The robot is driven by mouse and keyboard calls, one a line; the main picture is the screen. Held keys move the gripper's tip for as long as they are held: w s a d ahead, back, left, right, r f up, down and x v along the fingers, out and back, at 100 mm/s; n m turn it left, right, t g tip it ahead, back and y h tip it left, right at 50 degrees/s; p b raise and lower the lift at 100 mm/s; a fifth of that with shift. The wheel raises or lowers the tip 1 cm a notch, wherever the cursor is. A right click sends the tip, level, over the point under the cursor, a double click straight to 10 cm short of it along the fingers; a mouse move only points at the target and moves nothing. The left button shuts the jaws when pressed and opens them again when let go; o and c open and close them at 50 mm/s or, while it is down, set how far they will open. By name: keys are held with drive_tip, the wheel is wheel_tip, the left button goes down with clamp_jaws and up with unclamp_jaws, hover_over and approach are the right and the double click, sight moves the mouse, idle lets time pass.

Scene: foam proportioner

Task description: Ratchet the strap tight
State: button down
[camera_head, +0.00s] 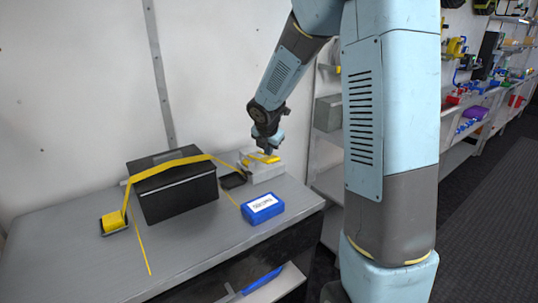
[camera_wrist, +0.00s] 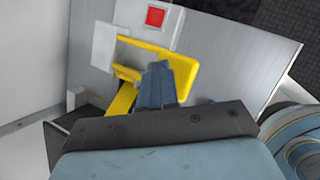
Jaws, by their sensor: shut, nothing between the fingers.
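The yellow strap (camera_head: 175,163) runs over the top of a black box (camera_head: 178,192) on the grey bench. Its right end slopes down toward a pale grey block that carries a yellow ratchet handle (camera_head: 262,159). In the wrist view the yellow handle (camera_wrist: 182,64) is a loop-shaped frame, and the strap (camera_wrist: 122,99) shows to its lower left. My gripper (camera_head: 268,150) is shut and empty at the handle. In the wrist view the shut fingers of my gripper (camera_wrist: 157,72) overlap the handle's near side; I cannot tell whether they touch it.
A yellow anchor piece (camera_head: 115,221) sits at the left end of the strap. A blue labelled box (camera_head: 262,209) lies on the bench in front of the block. A red square (camera_wrist: 155,16) marks the pale block. The bench front is mostly clear; shelves stand to the right.

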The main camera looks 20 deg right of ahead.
drive_tip(key=shift+s+d+f, duration=0.1)
drive_tip(key=shift+s+f, duration=0.15)
drive_tip(key=shift+f, duration=0.45)
drive_tip(key=shift+s+d+f, duration=0.1)
drive_tip(key=shift+s+f, duration=0.15)
drive_tip(key=shift+f, duration=0.4)
idle(1.7)
idle(0.5)
drive_tip(key=shift+w+a+r, duration=0.1)
drive_tip(key=shift+w+r, duration=0.2)
drive_tip(key=shift+r, duration=0.55)
drive_tip(key=shift+w+a+r, duration=0.15)
drive_tip(key=shift+w+r, duration=0.15)
drive_tip(key=shift+r, duration=0.55)
drive_tip(key=shift+w+a+r, duration=0.1)
drive_tip(key=shift+w+r, duration=0.2)
drive_tip(key=shift+r, duration=0.55)
drive_tip(key=shift+r, duration=0.1)
drive_tip(key=shift+w+a+r, duration=0.1)
drive_tip(key=shift+w+r, duration=0.15)
drive_tip(key=shift+r, duration=0.5)
drive_tip(key=shift+w+a+r, duration=0.1)
drive_tip(key=shift+w+r, duration=0.2)
drive_tip(key=shift+r, duration=0.45)
drive_tip(key=shift+w+a+r, duration=0.1)
drive_tip(key=shift+w+r, duration=0.15)
drive_tip(key=shift+r, duration=0.5)
